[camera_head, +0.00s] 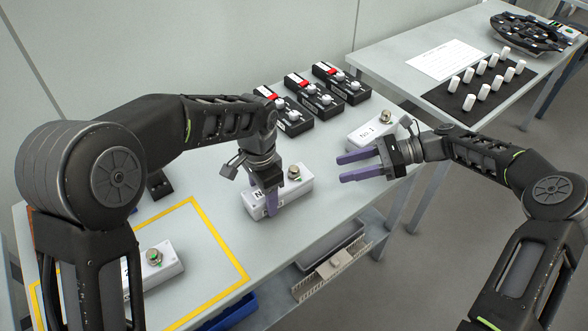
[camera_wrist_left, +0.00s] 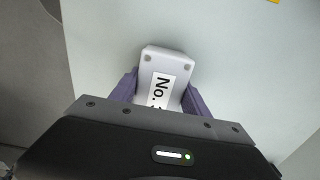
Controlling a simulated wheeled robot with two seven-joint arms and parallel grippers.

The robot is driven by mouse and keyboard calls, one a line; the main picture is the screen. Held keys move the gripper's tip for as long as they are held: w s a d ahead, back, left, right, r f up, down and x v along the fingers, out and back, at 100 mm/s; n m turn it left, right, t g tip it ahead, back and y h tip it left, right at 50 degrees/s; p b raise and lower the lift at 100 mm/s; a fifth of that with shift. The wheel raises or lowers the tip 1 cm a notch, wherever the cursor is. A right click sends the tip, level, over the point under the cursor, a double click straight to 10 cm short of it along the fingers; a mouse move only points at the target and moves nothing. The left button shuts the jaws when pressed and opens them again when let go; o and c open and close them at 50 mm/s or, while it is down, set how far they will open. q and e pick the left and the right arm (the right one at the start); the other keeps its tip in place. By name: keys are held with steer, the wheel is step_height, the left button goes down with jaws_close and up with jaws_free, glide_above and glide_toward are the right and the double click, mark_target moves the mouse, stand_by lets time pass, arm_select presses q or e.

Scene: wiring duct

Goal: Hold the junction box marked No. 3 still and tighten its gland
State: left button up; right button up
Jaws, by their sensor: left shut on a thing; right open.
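The white junction box (camera_head: 300,192) stands near the middle of the bench. Its label reads "No. 3" in the left wrist view (camera_wrist_left: 176,66), with the digit partly cut off by my gripper. Its brass-coloured gland (camera_head: 294,173) sticks up at the right end of the box. My left gripper (camera_head: 271,205) points down and is shut on the box, one purple finger on each side. It also shows in the left wrist view (camera_wrist_left: 160,95). My right gripper (camera_head: 341,168) is open and empty, to the right of the box, its fingers pointing left, apart from the gland.
Another white box (camera_head: 362,134) labelled No. 1 stands behind my right gripper. A third (camera_head: 165,262) lies inside a yellow outline (camera_head: 215,232) at left. Several black devices (camera_head: 318,100) line the back. A grey tray (camera_head: 330,246) sits below the front edge.

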mark_target(294, 168)
steer(key=y, duration=0.1)
steer(key=s+a+n+y, duration=0.1)
steer(key=shift+s+a+r+y, duration=0.15)
steer(key=shift+a+r+y, duration=0.15)
steer(key=shift+r+y, duration=0.1)
steer(key=shift+s+a+r+n+y, duration=0.1)
steer(key=shift+s+r+n+y, duration=0.05)
steer(key=shift+r+n+y, duration=0.3)
steer(key=shift+a, duration=0.1)
steer(key=a, duration=1.1)
steer(key=shift+a, duration=0.4)
steer(key=shift+c, duration=0.2)
jaws_close()
